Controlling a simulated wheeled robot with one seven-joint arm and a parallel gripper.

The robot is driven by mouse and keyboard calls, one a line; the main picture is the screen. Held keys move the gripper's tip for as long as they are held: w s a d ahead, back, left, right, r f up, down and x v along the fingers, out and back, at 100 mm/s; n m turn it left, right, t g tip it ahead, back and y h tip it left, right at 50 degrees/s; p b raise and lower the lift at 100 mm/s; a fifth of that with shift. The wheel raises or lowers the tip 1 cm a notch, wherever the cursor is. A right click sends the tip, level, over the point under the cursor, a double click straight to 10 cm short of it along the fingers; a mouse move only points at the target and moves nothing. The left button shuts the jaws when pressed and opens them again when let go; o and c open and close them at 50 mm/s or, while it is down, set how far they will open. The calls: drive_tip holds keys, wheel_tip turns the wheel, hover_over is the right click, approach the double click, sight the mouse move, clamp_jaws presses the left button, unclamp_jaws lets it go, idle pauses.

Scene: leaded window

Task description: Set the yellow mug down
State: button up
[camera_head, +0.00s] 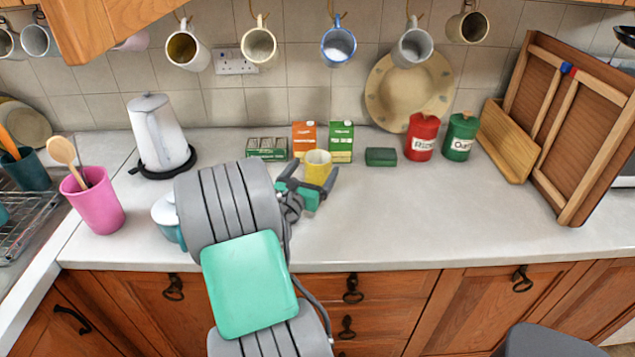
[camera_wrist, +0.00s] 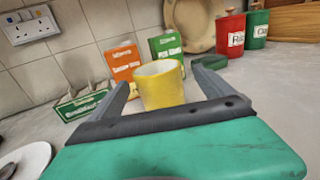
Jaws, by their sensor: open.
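The yellow mug (camera_head: 317,167) stands upright toward the back of the white counter (camera_head: 420,205), in front of the orange and green cartons. In the wrist view the mug (camera_wrist: 160,85) sits between the two grey fingers of my gripper (camera_wrist: 158,88). The fingers are spread apart, with a visible gap on each side of the mug. In the head view my gripper (camera_head: 309,178) reaches in around the mug from the front. My arm hides part of the counter, and the palm hides the mug's base in the wrist view.
An orange carton (camera_head: 304,137) and a green carton (camera_head: 341,140) stand just behind the mug. A green box (camera_head: 381,157), a red canister (camera_head: 422,136) and a green canister (camera_head: 461,136) stand to the right. A kettle (camera_head: 157,130) is left. The counter's front right is clear.

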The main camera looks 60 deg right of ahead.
sight(322, 158)
wheel_tip(322, 158, down, 2)
drive_tip(key=shift+f+b, duration=0.15)
drive_tip(key=shift+b, duration=0.4)
drive_tip(key=d, duration=0.2)
drive_tip(key=d+p, duration=0.1)
drive_tip(key=d, duration=0.2)
drive_tip(key=w+d+r, duration=0.1)
drive_tip(key=d, duration=0.2)
drive_tip(key=shift+p, duration=0.35)
drive_tip(key=shift+a, duration=0.15)
drive_tip(key=c, duration=1.8)
drive_tip(key=shift+r, duration=0.1)
drive_tip(key=shift+c, duration=0.8)
